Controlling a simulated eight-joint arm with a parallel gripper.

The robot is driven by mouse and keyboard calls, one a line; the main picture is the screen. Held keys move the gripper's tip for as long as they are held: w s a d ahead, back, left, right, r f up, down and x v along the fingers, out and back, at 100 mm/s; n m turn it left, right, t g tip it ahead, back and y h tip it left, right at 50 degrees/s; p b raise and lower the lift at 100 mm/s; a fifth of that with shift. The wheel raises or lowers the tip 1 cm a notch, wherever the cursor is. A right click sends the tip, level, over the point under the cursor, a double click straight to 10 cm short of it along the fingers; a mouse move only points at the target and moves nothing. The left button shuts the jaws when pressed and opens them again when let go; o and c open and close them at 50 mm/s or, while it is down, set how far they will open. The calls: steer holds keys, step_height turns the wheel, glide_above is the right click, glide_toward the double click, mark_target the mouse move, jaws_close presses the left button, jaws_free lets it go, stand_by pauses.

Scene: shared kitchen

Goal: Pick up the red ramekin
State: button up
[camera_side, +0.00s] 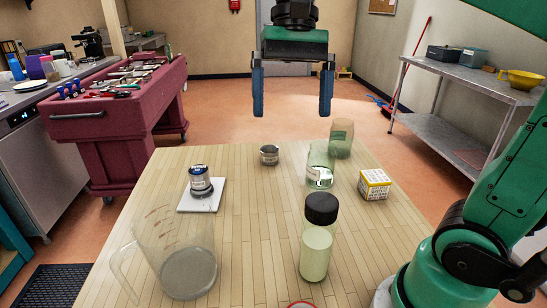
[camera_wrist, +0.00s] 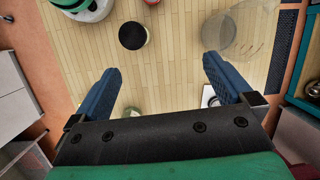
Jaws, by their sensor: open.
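A red rim, apparently the red ramekin (camera_side: 301,304), just shows at the bottom edge of the side view. A small red piece of it (camera_wrist: 151,2) also shows at the top edge of the wrist view; most of it is cut off in both. My gripper (camera_side: 291,112) is open and empty, high above the far end of the wooden table, far from the ramekin. In the wrist view its two blue fingers (camera_wrist: 162,64) stand wide apart with only tabletop between them.
A dark-capped bottle (camera_side: 314,255) stands between my gripper and the ramekin. A clear measuring jug (camera_side: 187,270) is at left. A jar on a white tile (camera_side: 186,208), a small metal pot (camera_side: 269,155), clear glasses (camera_side: 320,176) and a yellow box (camera_side: 374,184) stand farther back. The table's middle is clear.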

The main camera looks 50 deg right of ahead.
step_height(320, 180, down, 14)
steer(key=w+n+t+h, duration=0.2)
steer(key=n+t, duration=0.6)
steer(key=t, duration=0.1)
steer(key=shift+d+f+h, duration=0.15)
steer(key=shift+d+h, duration=0.2)
steer(key=shift+h, duration=0.05)
steer(key=n+g+y, duration=0.1)
steer(key=n+g, duration=0.7)
steer(key=n, duration=1.9)
glide_above(301, 304)
steer(key=a, duration=0.1)
step_height(301, 304, down, 6)
steer(key=shift+s+a+f, duration=0.1)
steer(key=shift+s+a+n, duration=0.1)
steer(key=shift+s+n, duration=0.25)
steer(key=shift+n, duration=0.75)
steer(key=shift+s+a+f, duration=0.1)
steer(key=shift+s+f, duration=0.05)
steer(key=shift+f, duration=1.25)
steer(key=shift+s+a+f, duration=0.1)
steer(key=shift+s+f, duration=0.05)
steer(key=shift+f, duration=1.25)
